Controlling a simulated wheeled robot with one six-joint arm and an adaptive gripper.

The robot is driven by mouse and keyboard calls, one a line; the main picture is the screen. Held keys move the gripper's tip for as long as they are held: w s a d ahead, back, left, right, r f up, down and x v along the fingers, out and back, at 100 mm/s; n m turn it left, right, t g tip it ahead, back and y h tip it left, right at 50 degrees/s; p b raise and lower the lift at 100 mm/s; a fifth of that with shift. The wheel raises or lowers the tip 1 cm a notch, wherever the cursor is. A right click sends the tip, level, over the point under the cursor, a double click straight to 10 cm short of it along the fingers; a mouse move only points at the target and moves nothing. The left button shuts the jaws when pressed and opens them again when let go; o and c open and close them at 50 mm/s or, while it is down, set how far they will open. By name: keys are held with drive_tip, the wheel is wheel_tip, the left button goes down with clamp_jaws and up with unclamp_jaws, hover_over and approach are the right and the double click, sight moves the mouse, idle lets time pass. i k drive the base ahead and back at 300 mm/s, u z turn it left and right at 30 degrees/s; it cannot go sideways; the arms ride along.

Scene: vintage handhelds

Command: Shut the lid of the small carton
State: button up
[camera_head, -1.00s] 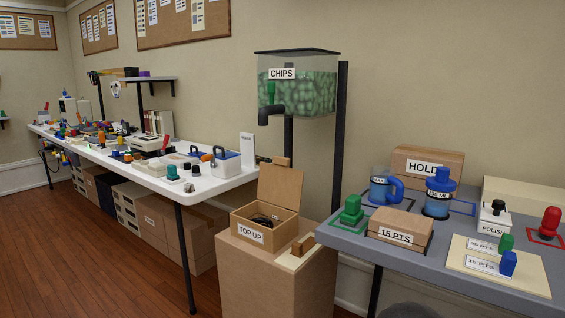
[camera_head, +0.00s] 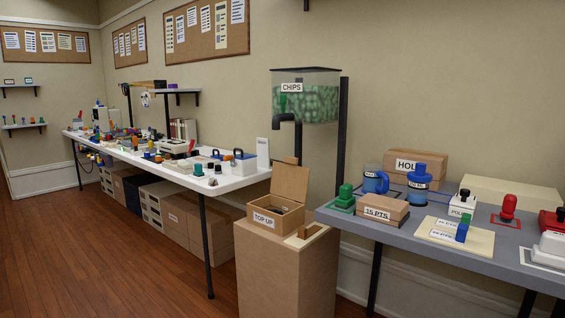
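A small carton (camera_head: 274,219) labelled "TOP UP" stands on a tall brown pedestal in the middle of the head view. Its lid (camera_head: 291,182) is open and stands up at the back, leaning slightly backward. Something dark lies inside the carton, too small to make out. Another small carton (camera_head: 381,207) labelled "15 PTS" sits on the grey table at the right, and its top looks closed. My gripper is not in view.
The pedestal (camera_head: 285,265) stands between the long white table (camera_head: 235,183) and the grey table (camera_head: 400,228). A chip dispenser (camera_head: 305,97) rises behind it. A small brown block (camera_head: 305,232) lies beside the carton. Wooden floor (camera_head: 120,260) is free at the left.

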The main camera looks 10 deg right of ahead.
sight(288, 180)
drive_tip(key=u, duration=0.7)
drive_tip(key=i, duration=1.05)
drive_tip(key=z, duration=0.25)
